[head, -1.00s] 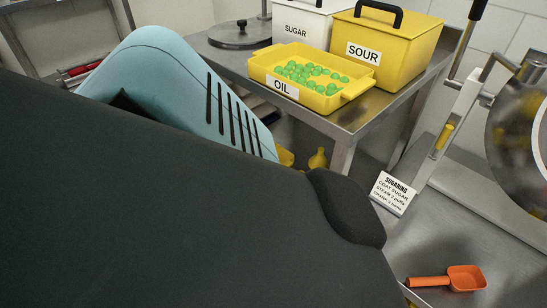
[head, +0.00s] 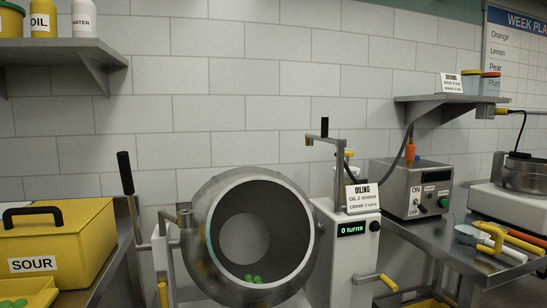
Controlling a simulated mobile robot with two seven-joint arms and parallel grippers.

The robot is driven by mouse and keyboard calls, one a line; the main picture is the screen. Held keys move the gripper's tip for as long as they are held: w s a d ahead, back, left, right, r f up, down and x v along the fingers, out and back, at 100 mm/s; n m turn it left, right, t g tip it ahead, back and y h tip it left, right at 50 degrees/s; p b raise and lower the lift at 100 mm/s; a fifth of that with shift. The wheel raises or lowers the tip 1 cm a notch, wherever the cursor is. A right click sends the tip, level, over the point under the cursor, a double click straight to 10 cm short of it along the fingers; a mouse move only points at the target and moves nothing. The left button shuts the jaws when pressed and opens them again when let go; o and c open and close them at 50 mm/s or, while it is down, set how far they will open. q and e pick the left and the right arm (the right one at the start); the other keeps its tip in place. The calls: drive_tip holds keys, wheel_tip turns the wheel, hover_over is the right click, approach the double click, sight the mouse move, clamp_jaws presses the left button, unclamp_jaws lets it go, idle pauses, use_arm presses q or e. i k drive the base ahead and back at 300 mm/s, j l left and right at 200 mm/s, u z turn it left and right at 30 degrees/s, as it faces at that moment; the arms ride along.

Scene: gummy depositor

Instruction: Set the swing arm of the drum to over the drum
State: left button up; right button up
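The drum (head: 262,236) is a round metal pan with its open mouth facing me, and a few green balls (head: 252,278) lie at the bottom inside. A thin grey bent arm (head: 326,141) with a black upright grip (head: 324,127) stands on the drum's right-hand post; it appears to be the swing arm. A lever with a black handle (head: 125,173) stands left of the drum. Neither of my grippers is in view.
A yellow SOUR bin (head: 55,240) stands left. A metal switch box (head: 412,188) stands right, below a wall shelf (head: 450,99).

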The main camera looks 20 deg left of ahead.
sight(323, 134)
drive_tip(key=i+l+z, duration=0.2)
drive_tip(key=l, duration=0.2)
drive_tip(key=i+l+z, duration=0.2)
drive_tip(key=l, duration=0.25)
drive_tip(key=i+l+z, duration=0.2)
drive_tip(key=l, duration=0.15)
